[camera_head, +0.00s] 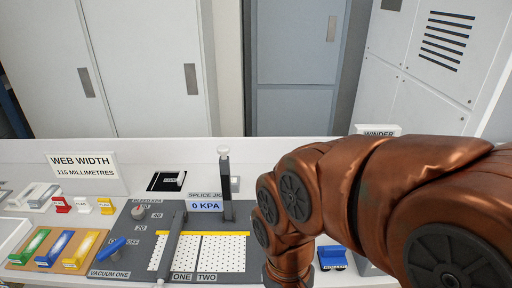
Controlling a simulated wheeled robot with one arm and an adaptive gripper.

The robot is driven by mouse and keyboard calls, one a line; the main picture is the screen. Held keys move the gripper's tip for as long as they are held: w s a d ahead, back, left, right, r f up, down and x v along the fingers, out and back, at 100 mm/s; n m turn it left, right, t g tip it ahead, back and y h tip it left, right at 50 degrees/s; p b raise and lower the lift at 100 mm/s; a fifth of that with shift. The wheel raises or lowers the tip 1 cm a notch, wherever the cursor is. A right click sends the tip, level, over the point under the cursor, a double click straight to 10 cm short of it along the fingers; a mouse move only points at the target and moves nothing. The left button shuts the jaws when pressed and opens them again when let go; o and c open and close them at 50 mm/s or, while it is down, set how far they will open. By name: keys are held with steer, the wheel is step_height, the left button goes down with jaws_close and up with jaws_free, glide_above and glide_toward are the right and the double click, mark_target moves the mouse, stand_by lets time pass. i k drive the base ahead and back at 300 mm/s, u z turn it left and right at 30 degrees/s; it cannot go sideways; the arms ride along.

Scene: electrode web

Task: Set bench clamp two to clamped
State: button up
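The splice jig is a dark grey panel (130,265) with two white perforated plates, labelled ONE and TWO along the front edge. A dark clamp lever (226,188) with a white knob stands upright at the back, behind the plate marked TWO (223,252). Another dark clamp bar (171,240) lies low, running toward me along the plate marked ONE (188,252). My copper-coloured arm reaches in from the right and bends down beside the jig. My gripper is below the picture's lower edge and does not show.
A display (206,205) reads 0 KPA. A blue handle (110,247) marked VACUUM ONE and a round knob (138,211) are at the panel's left. Coloured blocks lie in a wooden tray (20,262) farther left. A blue item (332,257) sits right of my arm.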

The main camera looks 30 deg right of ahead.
mark_target(223, 149)
steer(key=u, duration=1.4)
steer(key=k, duration=0.8)
steer(key=z, duration=0.7)
steer(key=i, duration=0.5)
steer(key=z, duration=0.05)
